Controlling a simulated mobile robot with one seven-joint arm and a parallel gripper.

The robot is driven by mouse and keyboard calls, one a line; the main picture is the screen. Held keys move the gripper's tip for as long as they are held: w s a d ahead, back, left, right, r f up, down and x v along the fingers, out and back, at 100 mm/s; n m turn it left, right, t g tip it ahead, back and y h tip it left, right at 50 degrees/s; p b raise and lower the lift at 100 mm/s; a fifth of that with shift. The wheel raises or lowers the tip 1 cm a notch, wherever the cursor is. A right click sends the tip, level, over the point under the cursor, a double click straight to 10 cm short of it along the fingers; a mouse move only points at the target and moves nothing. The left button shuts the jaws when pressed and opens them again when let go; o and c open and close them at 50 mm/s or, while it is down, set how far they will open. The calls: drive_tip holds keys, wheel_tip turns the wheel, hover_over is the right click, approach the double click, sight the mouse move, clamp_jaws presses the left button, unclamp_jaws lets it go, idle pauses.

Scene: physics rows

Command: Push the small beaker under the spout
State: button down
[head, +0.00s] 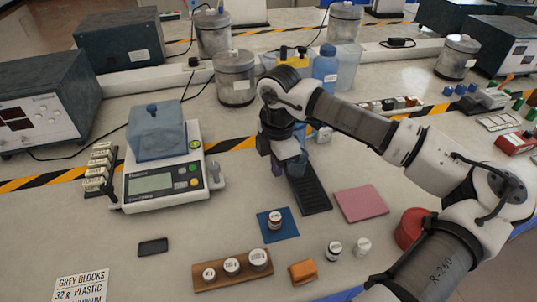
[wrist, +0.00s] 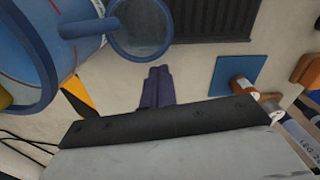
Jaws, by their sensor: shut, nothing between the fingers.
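The small clear beaker (wrist: 140,30) has a blue rim and stands at the end of the black ribbed tray (wrist: 215,20) in the wrist view. A blue spout (wrist: 85,28) reaches from a large blue-rimmed vessel (wrist: 38,45) at the left to the beaker's near rim; whether its tip lies over the opening I cannot tell. My gripper (wrist: 157,72) is shut and empty, with its dark fingers beside the beaker and apart from it in the picture.
A balance (head: 160,182) stands left. A wooden weight holder (head: 210,280) and orange block (head: 302,272) are nearer.

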sight(289, 173)
drive_tip(key=shift+w+d, duration=0.4)
drive_tip(key=shift+d, duration=0.35)
drive_tip(key=shift+w+d+f+b, duration=0.2)
drive_tip(key=shift+w+d+b, duration=0.1)
drive_tip(key=shift+d+b, duration=0.3)
drive_tip(key=shift+w+d+r, duration=0.15)
drive_tip(key=shift+w+d, duration=0.05)
drive_tip(key=shift+d, duration=0.1)
drive_tip(key=shift+r, duration=0.1)
drive_tip(key=shift+a, duration=0.1)
